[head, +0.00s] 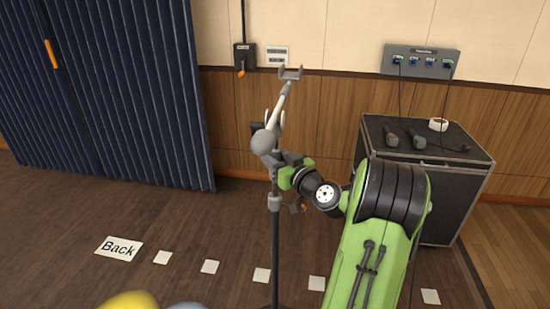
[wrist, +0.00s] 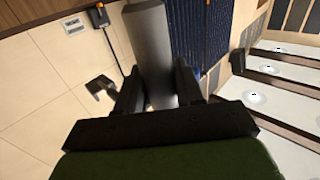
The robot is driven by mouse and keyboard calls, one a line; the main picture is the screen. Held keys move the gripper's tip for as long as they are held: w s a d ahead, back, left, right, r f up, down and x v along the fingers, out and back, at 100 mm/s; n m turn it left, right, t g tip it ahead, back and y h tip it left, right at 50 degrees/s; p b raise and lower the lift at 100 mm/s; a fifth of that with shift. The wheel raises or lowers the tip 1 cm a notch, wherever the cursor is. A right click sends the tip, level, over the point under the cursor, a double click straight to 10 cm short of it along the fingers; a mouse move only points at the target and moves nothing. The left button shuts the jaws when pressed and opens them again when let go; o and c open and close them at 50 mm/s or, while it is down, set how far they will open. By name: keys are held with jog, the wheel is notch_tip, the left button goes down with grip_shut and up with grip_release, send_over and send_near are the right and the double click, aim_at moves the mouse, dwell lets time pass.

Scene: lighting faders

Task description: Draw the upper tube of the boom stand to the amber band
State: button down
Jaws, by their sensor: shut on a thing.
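The boom stand rises in the middle of the head view, with a dark lower pole (head: 275,255) and a grey collar (head: 275,202). A small orange-tipped lever (head: 300,208) shows beside the collar. Above are a grey rounded head (head: 264,142), a pale slanted boom (head: 281,103) and a forked cradle (head: 290,74). My gripper (head: 277,160) is at the stand just below that head, partly hidden by my arm. In the wrist view its two dark fingers (wrist: 158,88) are shut on a grey tube (wrist: 150,45), the upper tube. I cannot make out an amber band.
A black case (head: 450,190) at right holds dark microphones (head: 392,139) and a tape roll (head: 438,124). Blue folding curtains (head: 130,90) stand at left. A "Back" card (head: 118,248) and white squares (head: 210,267) lie on the floor. A wall panel (head: 421,61) hangs at right.

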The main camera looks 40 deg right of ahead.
notch_tip(320, 180, up, 30)
jog(key=p, duration=1.4)
jog(key=shift+f+p, duration=0.25)
jog(key=shift+p, duration=0.1)
jog(key=c, duration=0.8)
grip_release()
jog(key=shift+f, duration=0.2)
